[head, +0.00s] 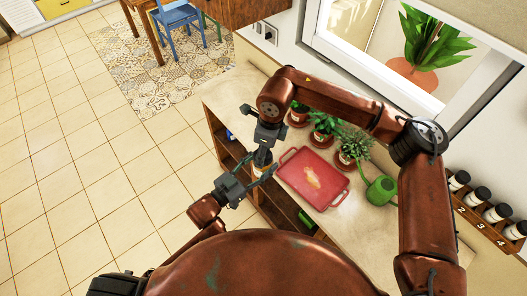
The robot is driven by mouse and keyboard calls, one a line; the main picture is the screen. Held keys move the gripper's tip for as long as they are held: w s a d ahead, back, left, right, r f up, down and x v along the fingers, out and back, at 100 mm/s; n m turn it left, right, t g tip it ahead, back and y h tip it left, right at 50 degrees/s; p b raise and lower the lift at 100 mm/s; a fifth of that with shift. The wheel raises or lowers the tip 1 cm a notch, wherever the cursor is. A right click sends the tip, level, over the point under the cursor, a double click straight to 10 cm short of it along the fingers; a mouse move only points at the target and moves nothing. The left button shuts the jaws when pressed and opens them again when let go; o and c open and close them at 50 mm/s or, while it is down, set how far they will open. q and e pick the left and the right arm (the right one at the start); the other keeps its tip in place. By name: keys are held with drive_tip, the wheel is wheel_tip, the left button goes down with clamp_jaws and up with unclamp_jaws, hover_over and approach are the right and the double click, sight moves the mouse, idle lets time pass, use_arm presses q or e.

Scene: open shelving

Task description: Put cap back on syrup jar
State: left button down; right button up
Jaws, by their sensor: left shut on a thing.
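A small jar (261,160) with a pale and brownish side shows between my two grippers, near the front edge of the counter. My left gripper (262,174) comes in from the lower left and is shut around the jar's side. My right gripper (262,146) reaches over from the right and points down just above the jar. The cap cannot be made out apart from the dark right gripper. Whether the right fingers hold it is too small to tell.
A red tray (332,196) lies on the counter (232,92). Several potted plants (324,124) stand behind it, and a green watering can (381,189) is at its right. A wall rack (462,212) holds several dark-capped jars (480,194). Open shelves are below the counter.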

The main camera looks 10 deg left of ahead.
drive_tip(key=m, duration=0.5)
drive_tip(key=shift+s+a+m+t, duration=0.1)
drive_tip(key=shift+m+t, duration=0.2)
drive_tip(key=m+h, duration=0.1)
drive_tip(key=m, duration=0.4)
drive_tip(key=shift+a+m+t, duration=0.1)
drive_tip(key=shift+m+t, duration=0.2)
drive_tip(key=m, duration=0.5)
drive_tip(key=shift+m+h, duration=0.3)
drive_tip(key=m, duration=0.3)
drive_tip(key=shift+a+m+h, duration=0.1)
drive_tip(key=shift+m+h, duration=0.2)
drive_tip(key=shift+m, duration=0.1)
drive_tip(key=m, duration=0.8)
drive_tip(key=m+g, duration=0.1)
drive_tip(key=m, duration=0.1)
drive_tip(key=shift+w+m+h, duration=0.2)
drive_tip(key=shift+m+h, duration=0.1)
drive_tip(key=shift+h, duration=0.1)
drive_tip(key=m, duration=0.3)
drive_tip(key=shift+m+g, duration=0.3)
drive_tip(key=shift+m, duration=0.1)
drive_tip(key=shift+w, duration=0.1)
drive_tip(key=o, duration=0.8)
